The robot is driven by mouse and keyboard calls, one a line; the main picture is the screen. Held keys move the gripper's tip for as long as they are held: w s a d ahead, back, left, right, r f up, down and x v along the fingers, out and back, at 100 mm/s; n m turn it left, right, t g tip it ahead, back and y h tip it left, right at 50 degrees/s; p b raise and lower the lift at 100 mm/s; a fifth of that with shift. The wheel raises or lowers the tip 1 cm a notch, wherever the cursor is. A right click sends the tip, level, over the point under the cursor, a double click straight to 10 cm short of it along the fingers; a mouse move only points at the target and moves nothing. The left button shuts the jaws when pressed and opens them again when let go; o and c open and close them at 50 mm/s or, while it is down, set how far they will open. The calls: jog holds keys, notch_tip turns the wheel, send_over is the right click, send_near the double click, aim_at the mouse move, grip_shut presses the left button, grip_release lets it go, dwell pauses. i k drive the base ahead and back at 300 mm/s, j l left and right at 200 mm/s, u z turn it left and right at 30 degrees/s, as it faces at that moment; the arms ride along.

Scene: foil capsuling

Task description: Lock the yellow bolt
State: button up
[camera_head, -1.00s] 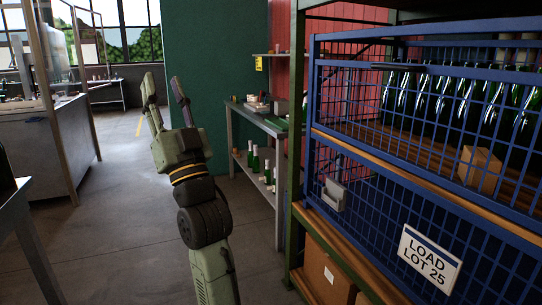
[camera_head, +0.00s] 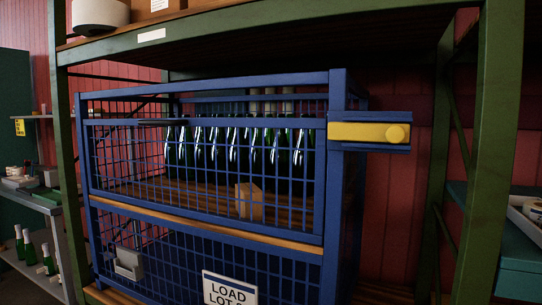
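The yellow bolt (camera_head: 365,132) is a flat horizontal bar with a round knob (camera_head: 397,133) at its right end. It sits in a blue bracket (camera_head: 368,147) that sticks out to the right of the blue cage's right post (camera_head: 335,180). My gripper is out of view now.
Green shelf posts stand left (camera_head: 66,170) and right (camera_head: 490,150) of the cage. A "LOAD LOT" sign (camera_head: 229,289) hangs on the lower mesh. A small cardboard box (camera_head: 249,201) sits inside. A side table with bottles (camera_head: 47,258) is at far left.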

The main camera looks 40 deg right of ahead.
aim_at(392, 133)
jog(key=z, duration=1.65)
jog(key=l+z, duration=0.25)
jog(key=k+l+z, duration=0.1)
jog(key=z, duration=0.2)
